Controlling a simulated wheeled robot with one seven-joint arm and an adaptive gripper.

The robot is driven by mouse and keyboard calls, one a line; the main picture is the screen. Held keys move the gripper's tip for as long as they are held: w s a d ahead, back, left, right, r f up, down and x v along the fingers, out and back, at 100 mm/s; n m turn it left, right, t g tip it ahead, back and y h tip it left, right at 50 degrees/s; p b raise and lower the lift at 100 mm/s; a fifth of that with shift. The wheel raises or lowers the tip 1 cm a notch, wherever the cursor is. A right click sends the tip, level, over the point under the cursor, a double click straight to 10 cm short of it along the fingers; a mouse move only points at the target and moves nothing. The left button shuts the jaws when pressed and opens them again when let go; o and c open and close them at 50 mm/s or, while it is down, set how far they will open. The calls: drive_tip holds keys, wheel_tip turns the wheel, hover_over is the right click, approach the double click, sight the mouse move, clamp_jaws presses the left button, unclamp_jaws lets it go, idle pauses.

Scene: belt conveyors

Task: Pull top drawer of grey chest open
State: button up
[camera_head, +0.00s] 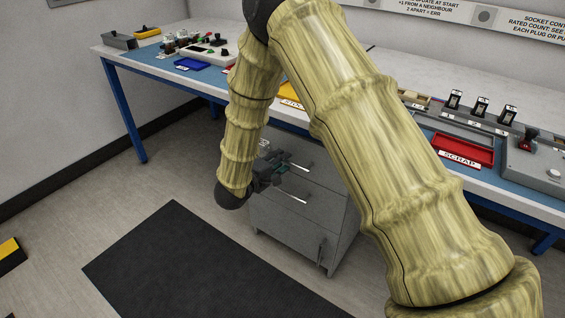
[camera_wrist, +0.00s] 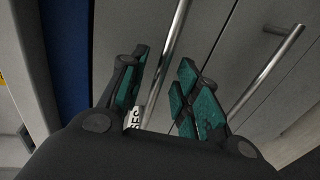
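The grey chest (camera_head: 285,232) stands under the workbench, its drawers stacked and looking shut. My gripper (camera_head: 287,165) is in front of its upper part, by the top drawer's bar handle (camera_head: 302,168). In the wrist view my gripper (camera_wrist: 160,95) has its green-padded fingers spread apart. A silver bar handle (camera_wrist: 176,35) runs through the gap between them, closer to the left finger; I cannot tell whether it touches. A second bar handle (camera_wrist: 268,70) lies to the right, outside the fingers. My arm hides part of the chest's top and right side.
The workbench (camera_head: 180,75) with blue legs carries a blue tray (camera_head: 191,64), a red scrap tray (camera_head: 462,149) and a yellow tray (camera_head: 291,92). A dark mat (camera_head: 200,265) lies on the floor before the chest, and the floor there is clear.

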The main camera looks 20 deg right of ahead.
drive_tip(key=shift+x, duration=0.85)
clamp_jaws()
